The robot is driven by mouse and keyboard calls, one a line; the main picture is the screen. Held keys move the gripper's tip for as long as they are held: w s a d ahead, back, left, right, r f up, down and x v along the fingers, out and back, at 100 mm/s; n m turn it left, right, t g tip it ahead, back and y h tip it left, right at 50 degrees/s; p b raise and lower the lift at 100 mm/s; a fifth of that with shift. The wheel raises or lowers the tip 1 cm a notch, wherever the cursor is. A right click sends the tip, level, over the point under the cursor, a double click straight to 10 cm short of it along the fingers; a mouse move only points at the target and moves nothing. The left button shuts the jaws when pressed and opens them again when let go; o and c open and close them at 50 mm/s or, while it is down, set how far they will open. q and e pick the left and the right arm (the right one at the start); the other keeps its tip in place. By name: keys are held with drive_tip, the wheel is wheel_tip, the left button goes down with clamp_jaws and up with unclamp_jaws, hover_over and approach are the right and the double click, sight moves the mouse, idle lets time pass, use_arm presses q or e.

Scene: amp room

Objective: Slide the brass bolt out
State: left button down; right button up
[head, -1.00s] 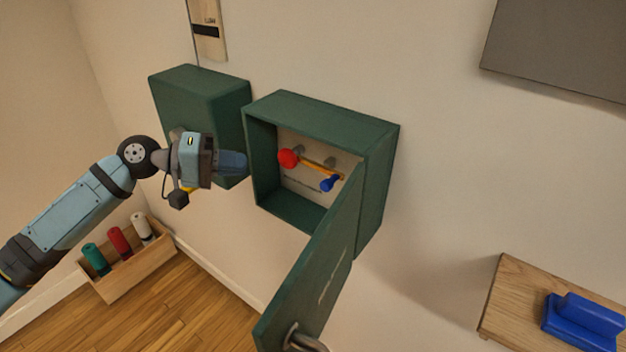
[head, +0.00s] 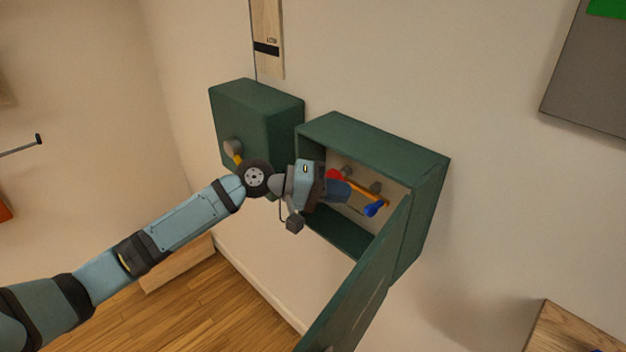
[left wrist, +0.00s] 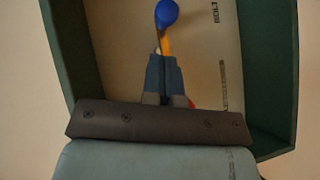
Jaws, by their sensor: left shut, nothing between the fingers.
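The open green box (head: 430,215) on the wall holds a yellow-orange brass bolt (head: 373,193) against its pale back panel. A red knob (head: 334,174) is at the bolt's left end, partly hidden by my left gripper. A blue knob (head: 375,208) sits near its right end. My left gripper (head: 348,193) is shut and empty, its fingers inside the box mouth near the red knob. In the left wrist view, the shut fingers (left wrist: 161,62) point along the bolt (left wrist: 166,43) toward the blue knob (left wrist: 167,13). Contact with the bolt cannot be told. My right gripper is out of view.
The box's open door (head: 360,285) hangs toward me at the lower right. A closed green box (head: 255,125) is on the wall to the left. A wooden shelf (head: 560,330) juts out at the lower right. The wall between is bare.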

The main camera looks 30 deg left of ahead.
sight(368, 214)
use_arm(q)
drive_tip(key=d, duration=0.1)
drive_tip(key=s+d+f, duration=0.1)
drive_tip(key=shift+s+d, duration=0.15)
drive_tip(key=shift+d, duration=0.2)
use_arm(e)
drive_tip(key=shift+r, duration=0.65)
use_arm(q)
drive_tip(key=shift+p, duration=0.35)
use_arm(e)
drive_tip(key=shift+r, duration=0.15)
use_arm(q)
drive_tip(key=d+p, duration=0.1)
drive_tip(key=s+d+p, duration=0.1)
drive_tip(key=d+p, duration=0.1)
drive_tip(key=d, duration=0.1)
drive_tip(key=shift+s+d+r, duration=0.1)
drive_tip(key=shift+s+r, duration=0.05)
drive_tip(key=shift+s, duration=0.15)
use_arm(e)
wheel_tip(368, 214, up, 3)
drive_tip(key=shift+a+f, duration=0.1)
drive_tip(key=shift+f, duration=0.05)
